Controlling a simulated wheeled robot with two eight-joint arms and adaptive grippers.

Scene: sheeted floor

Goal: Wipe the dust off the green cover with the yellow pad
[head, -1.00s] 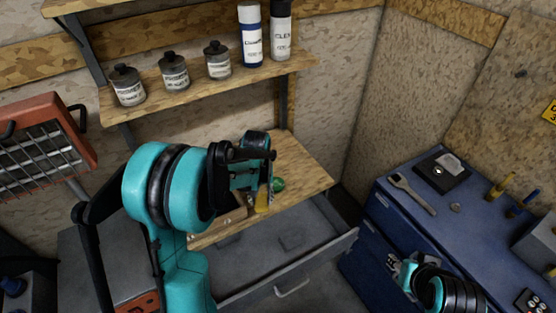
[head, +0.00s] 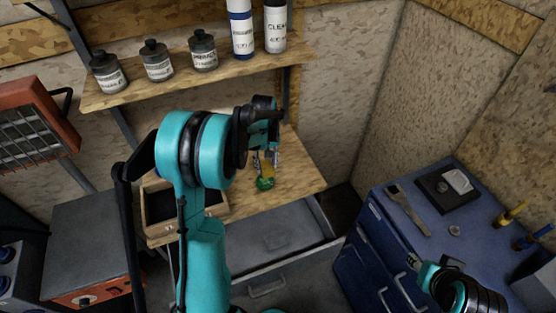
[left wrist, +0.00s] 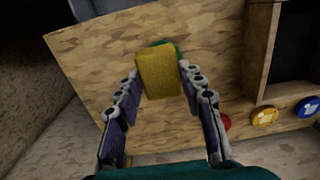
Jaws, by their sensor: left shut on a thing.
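The round green cover (head: 265,184) lies on the wooden board below the shelf. The yellow pad (head: 268,169) is right beside its far edge in the head view and seems to overlap it. My left gripper (head: 266,156) is shut on the pad. In the left wrist view the pad (left wrist: 158,74) sits between the fingertips and hides most of the cover (left wrist: 180,47); only a green edge shows. I cannot tell whether the pad touches the cover, and no dust can be made out. My right gripper (head: 414,262) is by the blue cabinet, its jaws too small to read.
A wooden box (head: 208,214) with a dark inside stands left of the cover; coloured discs, including a yellow one (left wrist: 264,116), are near it. Bottles line the shelf (head: 130,94) above. An open grey drawer (head: 275,240) is below. The board right of the cover is clear.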

